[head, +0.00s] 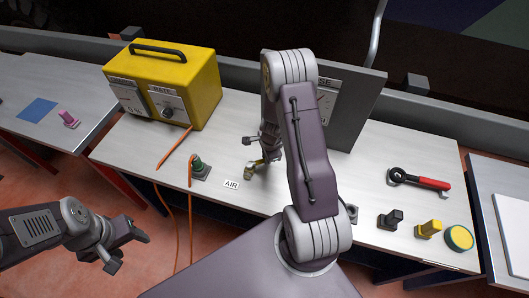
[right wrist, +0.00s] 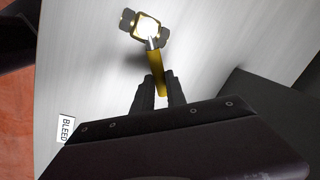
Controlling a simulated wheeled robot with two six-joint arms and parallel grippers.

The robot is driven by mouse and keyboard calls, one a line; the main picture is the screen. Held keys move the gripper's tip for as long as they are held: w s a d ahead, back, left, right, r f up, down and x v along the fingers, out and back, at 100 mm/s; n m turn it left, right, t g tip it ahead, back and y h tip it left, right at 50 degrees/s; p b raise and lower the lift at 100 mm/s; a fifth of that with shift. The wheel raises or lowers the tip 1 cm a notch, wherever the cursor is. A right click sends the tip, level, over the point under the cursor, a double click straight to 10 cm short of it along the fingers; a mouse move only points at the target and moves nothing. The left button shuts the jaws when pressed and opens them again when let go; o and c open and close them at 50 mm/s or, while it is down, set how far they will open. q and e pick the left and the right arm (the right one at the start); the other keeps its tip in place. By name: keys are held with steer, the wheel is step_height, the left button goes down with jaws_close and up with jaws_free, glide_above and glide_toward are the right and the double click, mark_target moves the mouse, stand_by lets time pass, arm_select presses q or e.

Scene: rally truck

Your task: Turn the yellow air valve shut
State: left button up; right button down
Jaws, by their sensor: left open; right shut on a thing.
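The air valve shows in the right wrist view with a brass-coloured body (right wrist: 147,27) on the pale bench top and a yellow handle (right wrist: 157,72) reaching toward my gripper. My right gripper (right wrist: 158,90) is shut on the yellow handle, its two dark fingers on either side of the end. In the head view the valve (head: 250,173) is small, behind the AIR label (head: 231,184), and the right arm and gripper partly hide it. My left gripper (head: 130,252) is open and empty, low at the left, off the bench's front edge.
A yellow box with dials (head: 165,83) stands at the back left. Orange hoses (head: 174,147) and a green connector (head: 198,166) lie left of the valve. A grey panel (head: 350,105) stands behind my right arm. A red-handled ratchet (head: 420,180) and several small parts lie right.

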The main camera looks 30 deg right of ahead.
steer(key=s+m, duration=0.1)
steer(key=m, duration=0.1)
steer(key=s+a+m, duration=0.1)
steer(key=m, duration=0.1)
steer(key=shift+s+a+h, duration=0.1)
steer(key=shift+s+h, duration=0.1)
steer(key=shift+h, duration=0.2)
steer(key=shift+s+a+m+g+p, duration=0.2)
steer(key=shift+s+a+m, duration=0.15)
steer(key=shift+m, duration=0.55)
steer(key=shift+s+a+m+g+p, duration=0.1)
steer(key=shift+s+a+m+g, duration=0.2)
steer(key=shift+m, duration=0.6)
steer(key=shift+s, duration=0.1)
steer(key=shift+a, duration=0.1)
steer(key=c, duration=1.3)
jaws_free()
steer(key=shift+c, duration=0.2)
steer(key=shift+r, duration=0.1)
step_height(320, 180, up, 9)
steer(key=s+a+p, duration=0.1)
steer(key=p, duration=0.5)
steer(key=shift+a+p, duration=0.25)
steer(key=shift+p, duration=0.05)
